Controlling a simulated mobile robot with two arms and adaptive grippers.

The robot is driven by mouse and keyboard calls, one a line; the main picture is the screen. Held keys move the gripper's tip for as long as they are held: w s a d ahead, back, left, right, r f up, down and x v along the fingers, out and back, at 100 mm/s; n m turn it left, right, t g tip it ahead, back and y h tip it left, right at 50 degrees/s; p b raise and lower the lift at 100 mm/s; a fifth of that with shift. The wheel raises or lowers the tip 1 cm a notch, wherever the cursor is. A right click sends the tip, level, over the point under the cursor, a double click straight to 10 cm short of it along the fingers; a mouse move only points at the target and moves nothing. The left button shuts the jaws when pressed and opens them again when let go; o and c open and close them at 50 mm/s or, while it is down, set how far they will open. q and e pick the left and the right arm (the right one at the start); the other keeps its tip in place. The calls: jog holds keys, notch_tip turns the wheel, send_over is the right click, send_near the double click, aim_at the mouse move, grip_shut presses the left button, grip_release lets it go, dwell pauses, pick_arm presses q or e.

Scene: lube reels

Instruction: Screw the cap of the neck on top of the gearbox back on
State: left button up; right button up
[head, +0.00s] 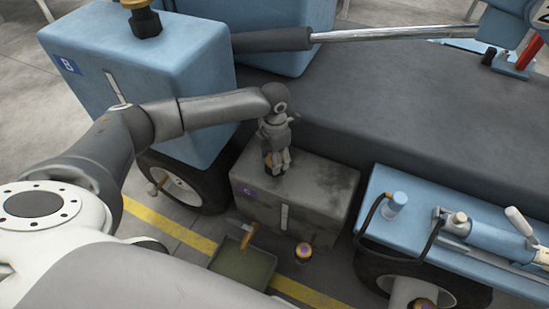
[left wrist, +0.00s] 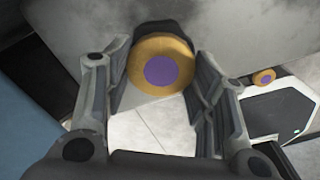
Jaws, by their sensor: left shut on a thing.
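The gearbox (head: 315,205) is a grimy grey box with a purple C label, in the middle of the head view. My left gripper (head: 276,160) points down at its top, near the back left corner. It is shut on a yellow cap with a purple centre, which shows between the fingers in the left wrist view (left wrist: 162,72). A dark part, perhaps the neck, shows just behind the cap. The fingers hide most of the cap and neck in the head view, so I cannot tell how the cap sits on the neck. My right gripper is not in view.
A blue tank (head: 150,75) marked B stands behind my left arm. A shallow tray (head: 243,267) lies below a yellow-handled tap (head: 248,236) at the gearbox's front. Another yellow and purple cap (head: 303,251) is low in front. A blue platform (head: 400,190) is at right.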

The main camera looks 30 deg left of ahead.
pick_arm(q)
jog(key=shift+a, duration=0.1)
jog(key=o, duration=1.2)
jog(key=shift+c, duration=0.2)
jog(key=o, duration=0.3)
jog(key=shift+r, duration=0.1)
